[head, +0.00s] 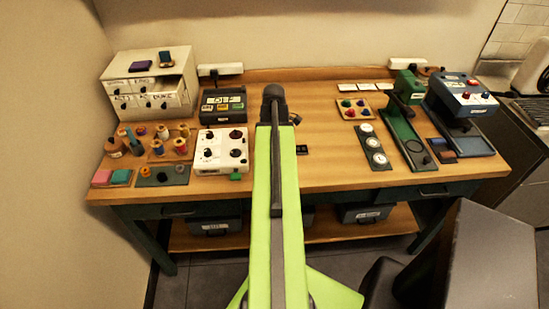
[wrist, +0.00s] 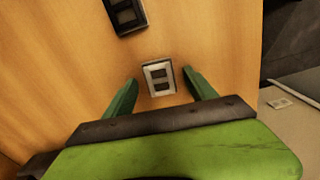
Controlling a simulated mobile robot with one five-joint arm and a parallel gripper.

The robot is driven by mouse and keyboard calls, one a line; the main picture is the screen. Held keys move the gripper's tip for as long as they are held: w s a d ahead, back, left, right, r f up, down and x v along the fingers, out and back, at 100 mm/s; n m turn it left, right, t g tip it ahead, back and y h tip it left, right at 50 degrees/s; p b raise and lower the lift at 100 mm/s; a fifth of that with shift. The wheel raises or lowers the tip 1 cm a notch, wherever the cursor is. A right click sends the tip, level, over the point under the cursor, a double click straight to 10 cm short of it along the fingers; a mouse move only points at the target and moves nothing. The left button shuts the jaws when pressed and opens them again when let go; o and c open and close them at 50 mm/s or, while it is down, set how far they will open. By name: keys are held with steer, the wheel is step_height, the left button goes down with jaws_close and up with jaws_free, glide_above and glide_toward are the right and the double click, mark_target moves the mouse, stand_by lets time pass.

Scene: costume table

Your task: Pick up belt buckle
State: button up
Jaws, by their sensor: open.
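A silver-rimmed rectangular buckle (wrist: 158,78) with dark openings lies flat on the wooden table in the wrist view. My gripper (wrist: 160,82) is open, with its two green fingers apart, one on each side of the buckle in the picture. I see no contact, and the height of the fingertips above the table is hard to tell. A black rectangular piece (wrist: 127,15) of similar shape lies farther up in the wrist view. In the head view, a small dark piece (head: 301,149) lies just right of my arm. My arm hides the table behind it, and the silver buckle is not distinguishable there.
A white box with knobs (head: 221,151) stands left of my arm, with spools and a drawer cabinet (head: 150,86) beyond. The wooden table (head: 335,167) is bare between.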

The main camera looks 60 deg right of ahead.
steer(key=shift+r, duration=0.1)
jaws_close()
stand_by(0.3)
